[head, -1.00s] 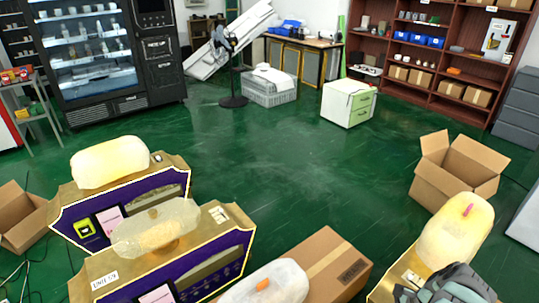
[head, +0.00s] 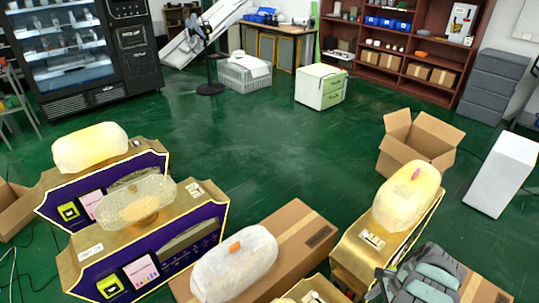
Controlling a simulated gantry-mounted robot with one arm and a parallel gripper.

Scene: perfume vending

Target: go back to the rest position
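My gripper is not in the head view, so its state is hidden. Two purple-and-gold perfume machines stand at the lower left, the rear one (head: 120,190) behind the front one (head: 165,250). A cloudy yellowish rounded cover (head: 90,147) tops the rear one, and a clear textured cover (head: 135,201) tops the front one. A whitish cover with an orange tab (head: 234,262) is at the bottom centre. A yellowish cover with a pink tab (head: 407,196) sits on a gold base (head: 352,254) at the right.
A grey bag-like object (head: 428,275) lies at the bottom right. An open carton (head: 418,143) and a white block (head: 500,174) stand at right. A glass-front cabinet (head: 65,55), white crate (head: 245,78) and small cabinet (head: 320,87) stand behind. The green floor (head: 250,140) between is clear.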

